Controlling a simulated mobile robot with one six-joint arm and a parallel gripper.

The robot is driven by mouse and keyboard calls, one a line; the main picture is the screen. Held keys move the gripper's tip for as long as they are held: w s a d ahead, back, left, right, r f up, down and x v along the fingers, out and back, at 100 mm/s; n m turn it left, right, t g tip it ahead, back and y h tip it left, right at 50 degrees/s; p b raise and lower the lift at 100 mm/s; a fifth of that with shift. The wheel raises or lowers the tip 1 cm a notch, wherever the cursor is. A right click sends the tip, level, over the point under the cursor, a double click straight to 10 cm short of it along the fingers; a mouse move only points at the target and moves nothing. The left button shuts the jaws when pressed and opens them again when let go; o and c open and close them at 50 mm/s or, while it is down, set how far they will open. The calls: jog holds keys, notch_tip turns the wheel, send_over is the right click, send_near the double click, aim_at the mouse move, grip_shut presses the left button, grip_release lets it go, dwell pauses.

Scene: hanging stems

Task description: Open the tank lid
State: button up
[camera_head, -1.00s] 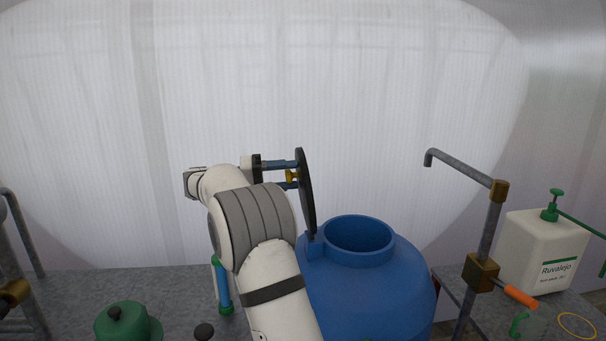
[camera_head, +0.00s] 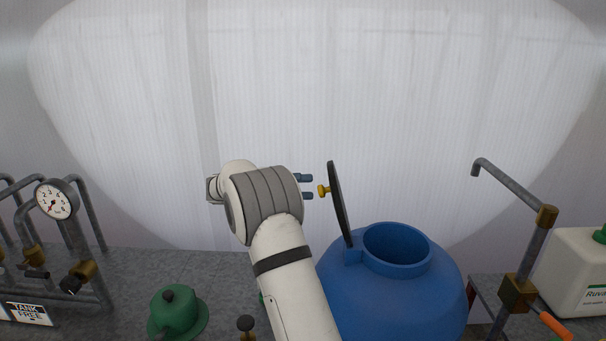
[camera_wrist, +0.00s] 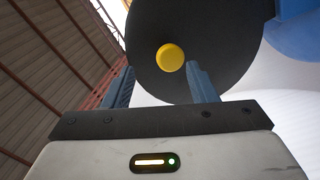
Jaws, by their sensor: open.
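The blue tank (camera_head: 395,295) stands right of centre in the head view with its round mouth uncovered. Its dark lid (camera_head: 340,205) stands nearly upright on the left side of the mouth, tilted a little to the left. A yellow knob (camera_head: 323,191) sticks out of the lid's left face. My gripper (camera_head: 307,187) is open and empty, just left of the knob and apart from it. In the wrist view the black lid (camera_wrist: 228,50) and yellow knob (camera_wrist: 171,58) show beyond my two blue fingers (camera_wrist: 162,85), and part of the blue tank (camera_wrist: 300,35) shows at the upper right.
A bent pipe with a brass fitting (camera_head: 517,292) stands right of the tank, near a white canister (camera_head: 580,268). A green domed object (camera_head: 177,312) sits on the grey bench (camera_head: 225,268) at left. A gauge (camera_head: 57,200) and pipes stand at far left.

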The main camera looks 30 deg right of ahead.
jog(key=shift+w+a+p, duration=0.1)
jog(key=shift+a+p, duration=0.15)
jog(key=shift+p, duration=0.05)
